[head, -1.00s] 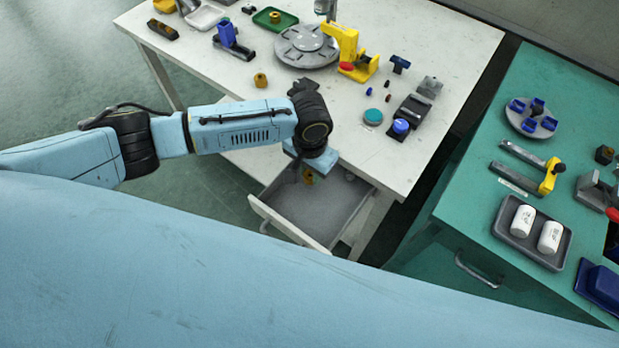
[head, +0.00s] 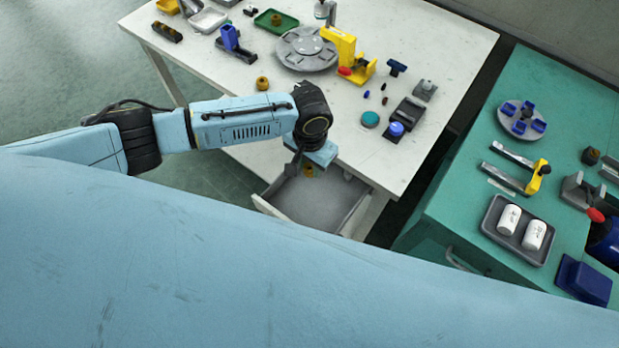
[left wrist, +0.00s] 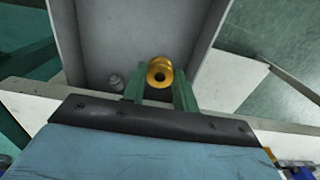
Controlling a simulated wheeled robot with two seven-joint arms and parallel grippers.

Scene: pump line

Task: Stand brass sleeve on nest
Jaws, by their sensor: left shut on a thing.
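A brass sleeve (head: 309,171) hangs over the open drawer (head: 345,209) at the front of the white table. My left gripper (left wrist: 157,90) is shut on it. In the left wrist view the sleeve (left wrist: 160,73) sits between the two green fingers, with its round bore facing the camera. The drawer floor lies behind it, and the sleeve appears clear of the drawer walls. I cannot tell which fixture is the nest. My right gripper is in neither view.
On the white table (head: 210,88) stand another brass-coloured piece (head: 262,83), a grey turntable (head: 307,50), a yellow fixture (head: 343,45) and a teal disc (head: 370,119). A small grey piece (left wrist: 116,82) lies in the drawer. A green bench (head: 465,190) stands to the right.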

